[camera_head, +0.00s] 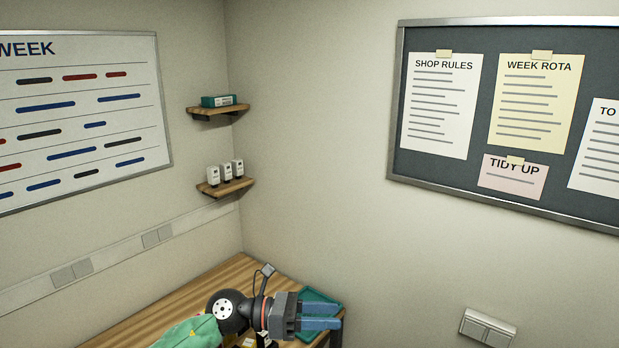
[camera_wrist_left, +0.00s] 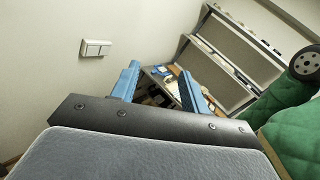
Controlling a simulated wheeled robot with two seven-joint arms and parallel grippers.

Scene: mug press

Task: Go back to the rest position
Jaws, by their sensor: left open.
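My left gripper (camera_head: 320,316) shows at the bottom of the head view, pointing right over the end of a wooden bench. Its two blue fingers are apart with nothing between them. In the left wrist view the same gripper (camera_wrist_left: 160,88) is open and empty, with a shelved unit and small items beyond it. My right gripper is in neither view. No mug or press can be made out.
The wooden bench (camera_head: 172,314) runs along the left wall, with a green tray (camera_head: 318,298) behind my gripper. Two small corner shelves (camera_head: 222,187) hold small items. A noticeboard (camera_head: 395,160) and a whiteboard (camera_head: 80,105) hang on the walls. A wall switch (camera_head: 487,328) is at lower right.

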